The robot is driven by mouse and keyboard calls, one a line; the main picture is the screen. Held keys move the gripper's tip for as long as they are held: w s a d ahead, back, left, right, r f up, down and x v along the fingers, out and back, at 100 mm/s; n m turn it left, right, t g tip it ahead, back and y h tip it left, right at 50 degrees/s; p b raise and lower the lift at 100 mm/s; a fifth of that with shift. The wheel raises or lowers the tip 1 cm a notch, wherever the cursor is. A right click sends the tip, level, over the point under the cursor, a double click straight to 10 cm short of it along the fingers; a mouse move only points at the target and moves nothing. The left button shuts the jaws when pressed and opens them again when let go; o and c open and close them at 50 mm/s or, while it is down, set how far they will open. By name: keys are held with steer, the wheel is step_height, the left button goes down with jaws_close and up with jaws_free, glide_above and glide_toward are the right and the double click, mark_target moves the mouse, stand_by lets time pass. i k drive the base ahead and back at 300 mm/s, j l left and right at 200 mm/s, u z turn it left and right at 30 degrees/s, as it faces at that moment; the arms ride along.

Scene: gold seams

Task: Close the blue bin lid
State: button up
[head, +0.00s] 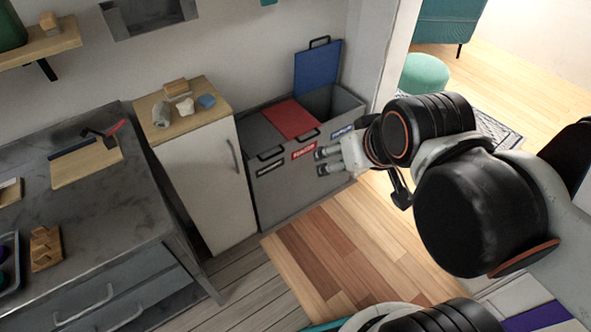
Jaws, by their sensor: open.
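The blue lid (318,74) stands upright, hinged at the back of the right compartment of a grey bin unit (300,195). That compartment is open, and its dark inside shows in part. A black handle (319,42) sits on the lid's top edge. The red lid (291,119) beside it lies flat and shut. A grey lid at the left of the unit also lies flat. My gripper (322,161) is open and empty, in front of the unit's right side, fingers pointing left. I cannot tell whether it touches the front.
A white cabinet (205,180) with a wooden top stands left of the bins, holding several small items. A dark workbench (110,215) is further left. A wall edge (392,60) and doorway are close right of the bins. A wooden mat (325,260) lies before them.

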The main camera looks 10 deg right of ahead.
mark_target(315, 68)
steer(key=i+l, duration=1.05)
steer(key=l+u, duration=0.05)
steer(key=l, duration=0.05)
